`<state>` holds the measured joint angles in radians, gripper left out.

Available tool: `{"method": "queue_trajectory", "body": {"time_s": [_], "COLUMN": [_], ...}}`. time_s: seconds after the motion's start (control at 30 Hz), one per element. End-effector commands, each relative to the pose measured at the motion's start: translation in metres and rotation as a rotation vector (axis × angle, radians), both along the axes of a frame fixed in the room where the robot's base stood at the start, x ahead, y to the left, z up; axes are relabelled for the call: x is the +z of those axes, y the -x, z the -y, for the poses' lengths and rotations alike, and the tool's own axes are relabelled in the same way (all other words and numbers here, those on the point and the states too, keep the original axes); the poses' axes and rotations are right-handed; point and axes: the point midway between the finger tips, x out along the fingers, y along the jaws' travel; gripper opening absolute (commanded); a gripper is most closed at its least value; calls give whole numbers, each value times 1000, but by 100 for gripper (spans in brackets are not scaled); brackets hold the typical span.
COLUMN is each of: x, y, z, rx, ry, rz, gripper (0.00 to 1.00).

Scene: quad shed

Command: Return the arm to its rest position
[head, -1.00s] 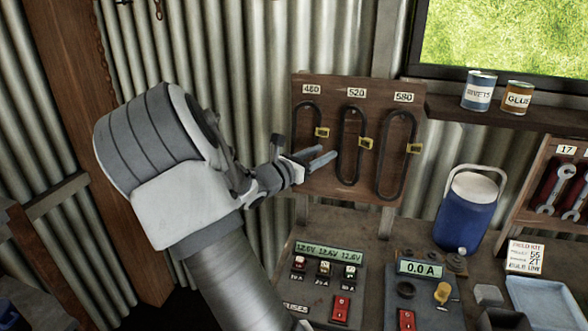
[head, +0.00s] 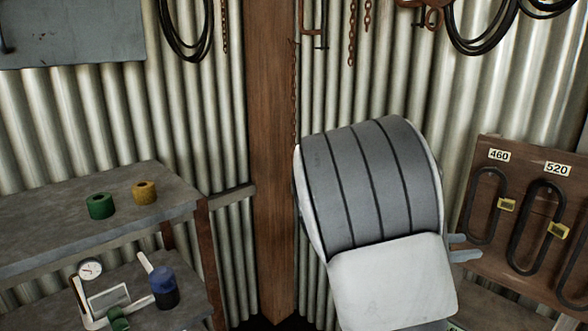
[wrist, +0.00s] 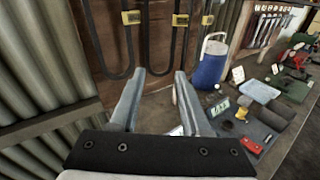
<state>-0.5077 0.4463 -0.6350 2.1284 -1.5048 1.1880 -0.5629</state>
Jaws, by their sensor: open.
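My gripper (wrist: 155,100) is open and empty in the wrist view, its two grey fingers apart with nothing between them. It points at the lower part of the brown belt board (wrist: 100,50), where black belts with yellow tags hang. In the head view my arm's large grey and white link covers most of the gripper, and only fingertips (head: 463,248) show at its right edge, beside the belt board (head: 485,265) with its 460 and 520 labels.
A bench with a blue jug (wrist: 210,62), a red switch (wrist: 251,145) and tools lies right of the gripper. A corrugated wall (wrist: 35,70) is close on the left. In the head view, a shelf (head: 50,215) at left holds green (head: 100,206) and yellow (head: 145,192) rolls.

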Motion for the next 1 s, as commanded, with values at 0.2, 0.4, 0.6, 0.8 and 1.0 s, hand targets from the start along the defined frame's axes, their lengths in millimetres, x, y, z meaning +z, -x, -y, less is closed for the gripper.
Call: {"method": "queue_trajectory", "body": {"time_s": [0.2, 0.4, 0.6, 0.8, 1.0], "x": [-22, -37, -36, -22, -3], "y": [60, 104, 136, 160, 178], "z": [-9, -45, -95, -151, -202], "rx": [-191, -378, -558, -727, -873], "ry": [-345, -665, -956, -1224, -1452], "rz": [272, 545, 808, 1055, 1262], "gripper": [46, 46, 46, 46, 46]}}
